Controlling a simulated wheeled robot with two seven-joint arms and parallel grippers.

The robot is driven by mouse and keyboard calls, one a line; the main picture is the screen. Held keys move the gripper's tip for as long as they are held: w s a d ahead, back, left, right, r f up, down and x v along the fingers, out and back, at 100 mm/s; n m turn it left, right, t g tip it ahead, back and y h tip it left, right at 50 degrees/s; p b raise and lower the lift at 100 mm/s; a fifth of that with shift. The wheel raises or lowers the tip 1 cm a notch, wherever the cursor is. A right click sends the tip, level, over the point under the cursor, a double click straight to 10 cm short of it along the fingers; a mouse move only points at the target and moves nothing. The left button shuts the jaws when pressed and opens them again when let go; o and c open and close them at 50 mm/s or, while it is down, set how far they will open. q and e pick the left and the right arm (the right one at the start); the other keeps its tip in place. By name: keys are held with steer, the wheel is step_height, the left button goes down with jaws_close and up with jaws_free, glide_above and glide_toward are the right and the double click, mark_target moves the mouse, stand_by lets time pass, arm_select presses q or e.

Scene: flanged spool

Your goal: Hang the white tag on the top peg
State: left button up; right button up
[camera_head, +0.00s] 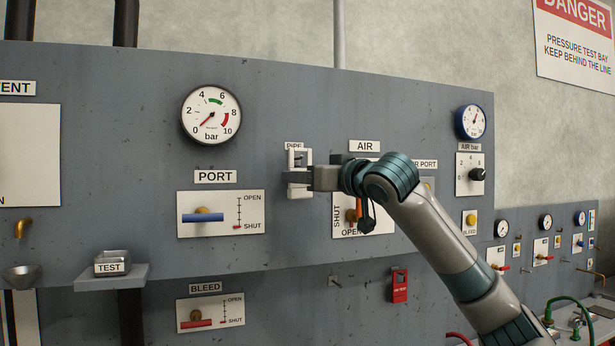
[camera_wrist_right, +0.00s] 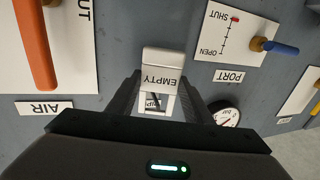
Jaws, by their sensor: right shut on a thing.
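The white tag (camera_wrist_right: 163,60) reads EMPTY and has an opening at one end. My right gripper (camera_wrist_right: 160,95) is shut on it, with a dark finger on each side. In the head view the tag (camera_head: 299,189) is upright in front of the grey panel, just below a partly hidden label that seems to read PIPE (camera_head: 294,146). The right gripper (camera_head: 308,178) reaches it from the right. The label shows through the tag's opening in the wrist view. I cannot make out the top peg; tag and gripper cover that spot. My left gripper is not in view.
The PORT valve plate (camera_head: 250,200) with a blue handle is left of the tag. The AIR plate (camera_head: 380,229) with an orange handle is close on the right, partly behind my arm. A small peg (camera_head: 333,281) and a red tag (camera_head: 400,287) are lower. A shelf (camera_head: 130,276) holds a TEST tray.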

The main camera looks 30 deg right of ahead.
steer(key=shift+w+d+f, duration=0.1)
steer(key=shift+w+f, duration=0.25)
steer(key=shift+w, duration=0.25)
stand_by(0.4)
steer(key=o, duration=1.1)
steer(key=shift+s, duration=0.15)
steer(key=s+b, duration=0.7)
steer(key=s, duration=1)
steer(key=shift+d+b, duration=0.25)
steer(key=shift+b, duration=0.1)
